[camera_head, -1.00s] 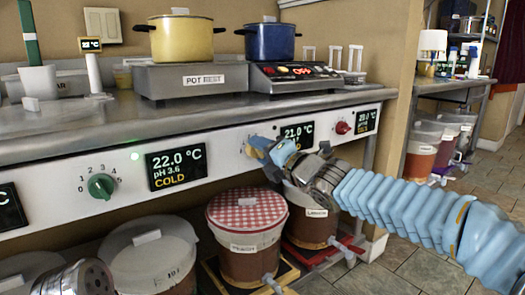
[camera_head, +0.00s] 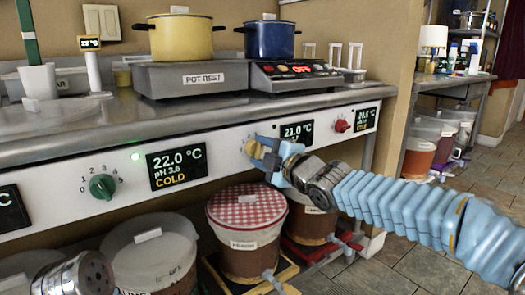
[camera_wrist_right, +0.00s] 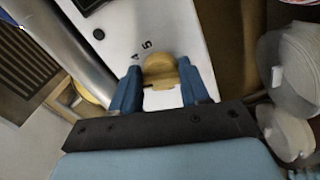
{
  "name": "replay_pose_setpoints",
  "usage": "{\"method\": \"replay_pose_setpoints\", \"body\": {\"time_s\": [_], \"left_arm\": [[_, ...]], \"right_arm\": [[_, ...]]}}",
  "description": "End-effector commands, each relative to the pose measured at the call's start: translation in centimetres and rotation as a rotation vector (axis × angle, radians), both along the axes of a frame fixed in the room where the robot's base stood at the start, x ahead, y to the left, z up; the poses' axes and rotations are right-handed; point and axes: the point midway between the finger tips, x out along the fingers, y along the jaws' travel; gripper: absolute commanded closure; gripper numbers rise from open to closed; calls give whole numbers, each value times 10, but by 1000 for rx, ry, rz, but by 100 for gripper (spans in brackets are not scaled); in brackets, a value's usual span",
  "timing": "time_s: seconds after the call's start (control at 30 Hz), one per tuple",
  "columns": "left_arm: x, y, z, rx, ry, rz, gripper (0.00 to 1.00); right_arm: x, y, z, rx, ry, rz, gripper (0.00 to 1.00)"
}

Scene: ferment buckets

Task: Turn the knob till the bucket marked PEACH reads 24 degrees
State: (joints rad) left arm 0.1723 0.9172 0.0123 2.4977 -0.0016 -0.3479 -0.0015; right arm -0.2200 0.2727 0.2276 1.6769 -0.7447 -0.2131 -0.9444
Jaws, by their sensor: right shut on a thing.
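The bucket with the red checked lid (camera_head: 247,205) stands under the counter; its front label (camera_head: 243,245) is small but seems to read PEACH. Above it, the white panel carries a yellow knob (camera_head: 255,149), also seen in the wrist view (camera_wrist_right: 159,70). My right gripper (camera_head: 262,153) is shut on this knob, with a blue finger on either side of it in the wrist view (camera_wrist_right: 165,88). The display (camera_head: 296,133) right of the knob seems to read 21.0 °C, partly blurred. The display (camera_head: 176,168) to the left reads 22.0 °C, pH 3.6, COLD. My left gripper is out of view.
A green knob (camera_head: 102,187) and a red knob (camera_head: 342,126) sit on the same panel. Other lidded buckets (camera_head: 150,255) stand below.

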Motion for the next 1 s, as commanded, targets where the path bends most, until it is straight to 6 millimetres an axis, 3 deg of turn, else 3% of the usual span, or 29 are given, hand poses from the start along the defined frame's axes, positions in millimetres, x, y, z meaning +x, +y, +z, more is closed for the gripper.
{"method": "replay_pose_setpoints", "body": {"time_s": [0.6,0.63,0.77,1.0], "left_arm": [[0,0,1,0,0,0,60],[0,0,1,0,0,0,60],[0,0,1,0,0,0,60],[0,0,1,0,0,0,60]], "right_arm": [[1,-2,-1,34,26,-5,85],[1,-2,-1,34,26,-5,52],[1,-2,-1,33,25,-3,32],[0,-1,-1,34,25,-2,31]]}}
